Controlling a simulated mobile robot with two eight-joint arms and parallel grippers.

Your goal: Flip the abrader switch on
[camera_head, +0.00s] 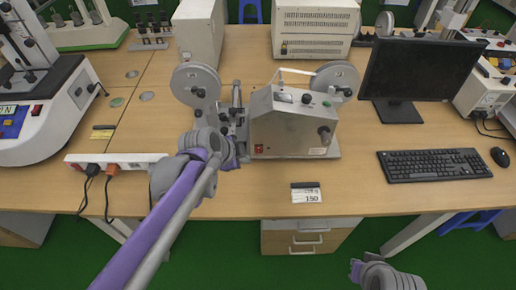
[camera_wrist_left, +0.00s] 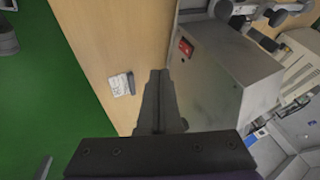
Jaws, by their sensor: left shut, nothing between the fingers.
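The abrader (camera_head: 293,125) is a grey metal box with round discs at its sides, standing on the wooden desk. Its red switch (camera_head: 258,148) is low on the front face, at the left. The switch also shows in the left wrist view (camera_wrist_left: 186,47), up and to the right of my fingertips. My left gripper (camera_head: 243,152) is just left of the switch, near the abrader's lower left front. In the left wrist view its dark fingers (camera_wrist_left: 158,76) are shut together and empty, apart from the switch.
A small label card (camera_head: 306,194) lies in front of the abrader. A white power strip (camera_head: 118,161) with plugs is at the left. A monitor (camera_head: 419,72) and keyboard (camera_head: 434,165) stand at the right. The desk directly before the abrader is mostly clear.

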